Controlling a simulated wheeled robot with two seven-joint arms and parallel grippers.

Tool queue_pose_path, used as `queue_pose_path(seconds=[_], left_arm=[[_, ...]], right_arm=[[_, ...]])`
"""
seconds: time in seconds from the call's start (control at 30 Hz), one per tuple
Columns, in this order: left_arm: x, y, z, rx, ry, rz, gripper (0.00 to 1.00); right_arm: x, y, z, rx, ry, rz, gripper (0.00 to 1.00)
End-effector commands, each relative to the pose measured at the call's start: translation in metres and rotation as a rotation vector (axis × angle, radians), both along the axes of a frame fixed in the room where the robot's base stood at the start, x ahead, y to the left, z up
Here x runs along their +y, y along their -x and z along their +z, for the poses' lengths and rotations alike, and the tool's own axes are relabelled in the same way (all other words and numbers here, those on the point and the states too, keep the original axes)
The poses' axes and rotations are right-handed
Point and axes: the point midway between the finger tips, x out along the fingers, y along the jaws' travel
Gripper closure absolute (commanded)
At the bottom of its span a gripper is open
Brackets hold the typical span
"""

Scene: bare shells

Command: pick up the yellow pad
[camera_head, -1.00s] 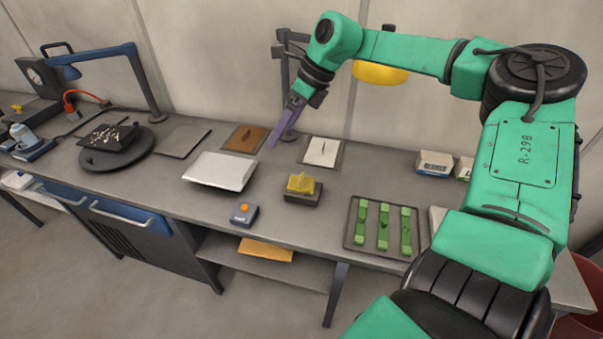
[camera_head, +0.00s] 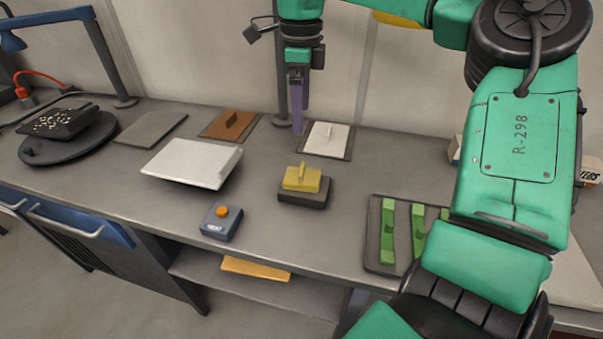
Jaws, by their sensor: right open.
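The yellow pad (camera_head: 300,181) is a small block with a raised grip on top. It rests on a dark grey block (camera_head: 303,198) in the middle of the bench. My right gripper (camera_head: 297,122), with purple fingers, points straight down above and behind the pad in the picture, clear of it. It is open, with nothing seen in it, though its fingers overlap in this view. My left gripper is out of view.
A white slab (camera_head: 190,163) lies left of the pad, and a blue box with an orange button (camera_head: 221,223) stands in front. A tray of green bars (camera_head: 385,262) is at right. Brown (camera_head: 230,124) and white (camera_head: 327,138) plates lie behind. An orange-yellow sheet (camera_head: 255,269) is on the lower shelf.

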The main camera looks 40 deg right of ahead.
Motion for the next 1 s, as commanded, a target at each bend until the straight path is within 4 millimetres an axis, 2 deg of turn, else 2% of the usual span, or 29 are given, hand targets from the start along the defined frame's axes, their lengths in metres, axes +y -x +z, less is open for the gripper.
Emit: queue_pose_path(seconds=[0.03,0.13,0.27,0.5,0.67,0.8,0.9,1.0], left_arm=[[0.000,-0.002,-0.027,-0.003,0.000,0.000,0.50],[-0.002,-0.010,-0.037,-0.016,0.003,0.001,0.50],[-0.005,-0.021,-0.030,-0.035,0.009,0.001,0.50],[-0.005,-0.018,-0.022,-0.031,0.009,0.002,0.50],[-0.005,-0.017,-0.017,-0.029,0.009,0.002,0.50],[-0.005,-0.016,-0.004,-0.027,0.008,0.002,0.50],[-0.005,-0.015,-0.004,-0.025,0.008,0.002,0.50],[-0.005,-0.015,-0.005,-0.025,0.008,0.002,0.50]], right_arm=[[0.000,0.000,-0.027,0.000,0.000,0.000,0.00],[0.000,0.000,-0.038,-0.001,-0.001,0.000,0.00],[0.000,0.000,-0.052,0.002,-0.004,0.000,0.00],[0.000,0.001,-0.110,0.004,-0.003,0.000,0.00],[-0.001,0.000,-0.131,0.003,-0.002,0.000,0.00],[-0.003,0.000,-0.156,0.005,-0.003,-0.001,0.00],[-0.004,0.000,-0.173,0.003,-0.002,-0.002,0.00],[-0.004,-0.001,-0.178,-0.002,-0.001,-0.002,0.00]])
